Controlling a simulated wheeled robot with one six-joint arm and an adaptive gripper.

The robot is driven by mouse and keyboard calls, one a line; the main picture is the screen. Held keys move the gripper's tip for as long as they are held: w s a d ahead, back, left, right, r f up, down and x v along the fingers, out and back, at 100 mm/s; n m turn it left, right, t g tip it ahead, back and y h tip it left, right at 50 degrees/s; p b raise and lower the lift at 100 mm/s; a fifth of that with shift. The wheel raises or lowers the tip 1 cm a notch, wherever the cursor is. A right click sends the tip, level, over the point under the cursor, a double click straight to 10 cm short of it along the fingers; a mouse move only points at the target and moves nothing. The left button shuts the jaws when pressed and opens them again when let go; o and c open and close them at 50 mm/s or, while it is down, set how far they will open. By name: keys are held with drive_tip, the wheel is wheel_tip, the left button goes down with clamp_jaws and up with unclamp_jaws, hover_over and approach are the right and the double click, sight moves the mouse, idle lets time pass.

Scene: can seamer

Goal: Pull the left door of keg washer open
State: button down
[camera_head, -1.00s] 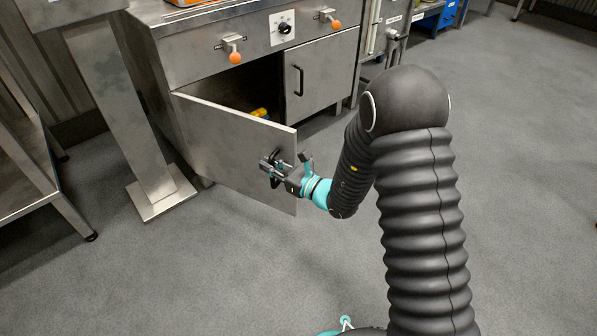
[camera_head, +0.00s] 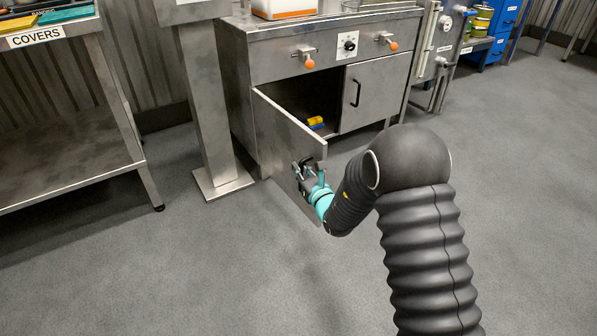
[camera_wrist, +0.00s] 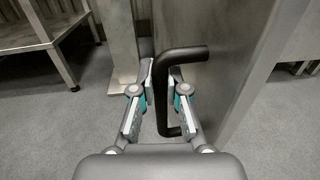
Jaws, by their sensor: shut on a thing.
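The keg washer (camera_head: 270,48) is a steel cabinet with two doors below two orange-knobbed valves. Its left door (camera_head: 282,128) stands swung well out from the front, hinged at its left side. My gripper (camera_head: 306,175) is at the door's outer face near the free edge, shut on the black door handle. In the wrist view the handle (camera_wrist: 167,82) is a dark bar running between the two fingers (camera_wrist: 160,92), with the door panel (camera_wrist: 232,75) to the right. The right door (camera_head: 375,92) is closed, with its own black handle (camera_head: 356,93).
A yellow and blue item (camera_head: 315,122) lies inside the open cabinet. A steel post on a square foot (camera_head: 222,183) stands left of the door. A steel table labelled COVERS (camera_head: 62,98) is farther left. The floor in front (camera_head: 200,270) is clear.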

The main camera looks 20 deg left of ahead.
drive_tip(key=shift+s+f, duration=0.1)
drive_tip(key=shift+s, duration=0.05)
drive_tip(key=c, duration=1.2)
unclamp_jaws()
drive_tip(key=shift+a, duration=0.1)
drive_tip(key=v, duration=1.2)
